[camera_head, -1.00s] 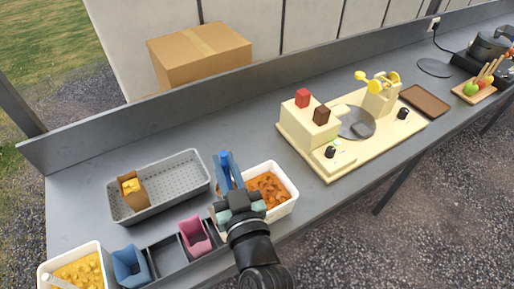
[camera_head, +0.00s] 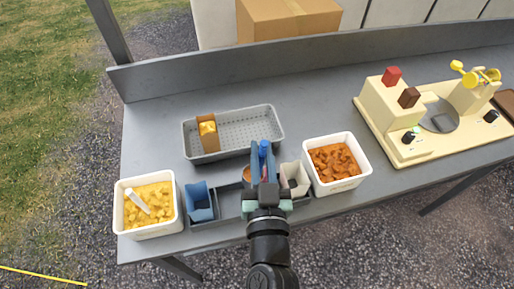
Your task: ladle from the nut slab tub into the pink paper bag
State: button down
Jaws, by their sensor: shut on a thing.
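My gripper (camera_head: 265,182) is shut on the upright blue handle of the ladle (camera_head: 264,149), over the bag rack. A small brown-orange patch shows just left of the fingers, probably the ladle's load; the bowl itself is mostly hidden. The pink paper bag is hidden behind my gripper, apart from perhaps a reddish sliver between the fingers. The tub of brown-orange chunks (camera_head: 366,165), apparently the nut slab tub, stands to the right of my gripper. I cannot tell whether the ladle is directly above the pink bag.
A blue bag (camera_head: 200,203) and a pale bag (camera_head: 295,177) flank my gripper in the dark rack (camera_head: 229,211). A yellow-filled tub (camera_head: 124,228) stands left. Behind is a grey perforated tray (camera_head: 236,143) with a filled brown bag (camera_head: 208,138). A cream machine (camera_head: 378,106) is at right.

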jog(key=w+d+f+m+g+y, duration=0.2)
jog(key=w+d+f+m, duration=0.1)
jog(key=d+f+m, duration=0.6)
jog(key=shift+w+d+f+m+p, duration=0.35)
jog(key=shift+d+m, duration=0.9)
jog(key=shift+m, duration=0.85)
jog(key=shift+r, duration=0.1)
